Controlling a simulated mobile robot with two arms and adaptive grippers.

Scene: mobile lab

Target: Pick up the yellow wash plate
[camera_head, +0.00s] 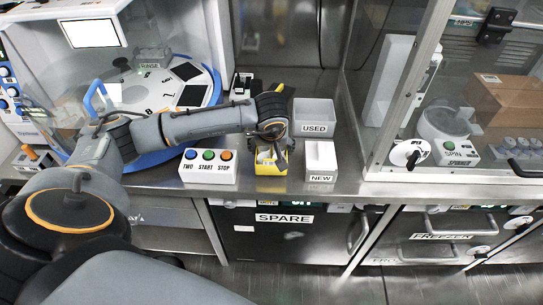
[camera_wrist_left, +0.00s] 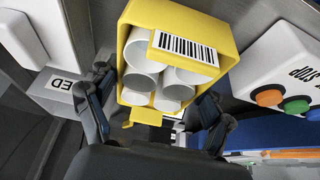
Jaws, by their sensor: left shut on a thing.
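The yellow wash plate (camera_head: 268,184) is a small yellow block-like holder at the front of the steel counter in the head view. In the left wrist view the wash plate (camera_wrist_left: 185,19) shows several white tubes inside and a barcode label. My left gripper (camera_head: 273,135) reaches over it from above, partly hiding it. In the left wrist view the fingers of the left gripper (camera_wrist_left: 152,108) lie on either side of the plate's near end, shut on it. I cannot tell whether the plate still touches the counter. My right gripper is not in view.
A white box with TWO, START and STOP buttons (camera_head: 209,167) stands close on the left. The USED bin (camera_head: 315,115) and the NEW box (camera_head: 320,160) stand close on the right. A round blue-rimmed machine (camera_head: 165,90) is behind left; a glass-fronted cabinet is at right.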

